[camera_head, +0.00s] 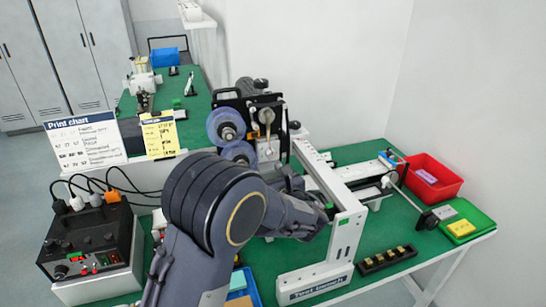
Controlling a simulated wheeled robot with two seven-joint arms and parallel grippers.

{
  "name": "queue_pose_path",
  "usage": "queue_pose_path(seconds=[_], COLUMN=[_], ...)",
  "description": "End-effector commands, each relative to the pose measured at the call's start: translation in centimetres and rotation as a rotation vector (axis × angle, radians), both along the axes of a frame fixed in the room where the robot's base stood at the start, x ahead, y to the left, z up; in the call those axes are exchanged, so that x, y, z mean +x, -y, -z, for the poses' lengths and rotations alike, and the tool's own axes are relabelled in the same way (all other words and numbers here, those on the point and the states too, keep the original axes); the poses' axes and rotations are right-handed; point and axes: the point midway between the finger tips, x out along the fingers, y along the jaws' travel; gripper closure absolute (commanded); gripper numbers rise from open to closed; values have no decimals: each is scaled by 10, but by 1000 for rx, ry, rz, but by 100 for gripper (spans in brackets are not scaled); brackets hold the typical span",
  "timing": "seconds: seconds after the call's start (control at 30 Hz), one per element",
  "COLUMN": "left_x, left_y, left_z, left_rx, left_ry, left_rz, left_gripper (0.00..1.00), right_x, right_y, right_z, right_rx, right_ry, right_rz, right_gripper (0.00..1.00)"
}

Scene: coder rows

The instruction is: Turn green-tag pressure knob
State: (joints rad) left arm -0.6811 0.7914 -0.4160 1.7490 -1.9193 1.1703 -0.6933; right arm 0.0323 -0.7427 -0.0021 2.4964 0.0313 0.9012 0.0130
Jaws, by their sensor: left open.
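My left arm crosses the middle of the view, and its dark gripper (318,213) is at the near post of the white test bench frame (346,235). The jaws are open, but the fingers are small and partly hidden by my own wrist. A small green patch (329,206) shows right at the fingertips, beside the post. A green mark (344,222) is on the post itself. I cannot make out a knob there, or whether the fingers touch anything. My right gripper is not in view.
Behind my arm stands a black machine with translucent reels (226,126). A control box (92,240) with cables is at left. A red bin (432,177), a green tray (462,222) and a black block holder (386,261) are at right. A print chart (88,142) stands behind.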

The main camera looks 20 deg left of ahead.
Motion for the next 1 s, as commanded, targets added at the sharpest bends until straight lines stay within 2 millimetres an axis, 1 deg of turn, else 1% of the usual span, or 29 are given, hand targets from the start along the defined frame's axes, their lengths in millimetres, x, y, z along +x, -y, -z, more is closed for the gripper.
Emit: queue_pose_path(seconds=[0.03, 0.07, 0.1, 0.17, 0.27, 0.5, 0.63, 0.8, 1.0], left_x=[8, 11, 14, 18, 27, 59, 72, 80, 81], left_y=[16, 22, 27, 31, 26, 3, -5, -11, -11], left_z=[0, -1, -1, -3, -3, -4, -3, -2, -2], left_rx=[64, 91, 118, 141, 147, 143, 142, 141, 140], left_ry=[2, 5, 5, 8, 8, 8, 8, 8, 8], left_rz=[43, 61, 79, 93, 96, 94, 94, 96, 96], left_gripper=[51, 51, 51, 51, 51, 51, 51, 51, 51], right_x=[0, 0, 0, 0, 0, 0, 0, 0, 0], right_y=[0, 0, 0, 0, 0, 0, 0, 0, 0], right_z=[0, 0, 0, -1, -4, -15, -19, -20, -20], right_rx=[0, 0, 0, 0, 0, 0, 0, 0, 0], right_ry=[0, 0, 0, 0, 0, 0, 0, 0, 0], right_rz=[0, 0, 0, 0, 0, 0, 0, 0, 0], right_gripper=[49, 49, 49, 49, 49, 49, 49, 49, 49])
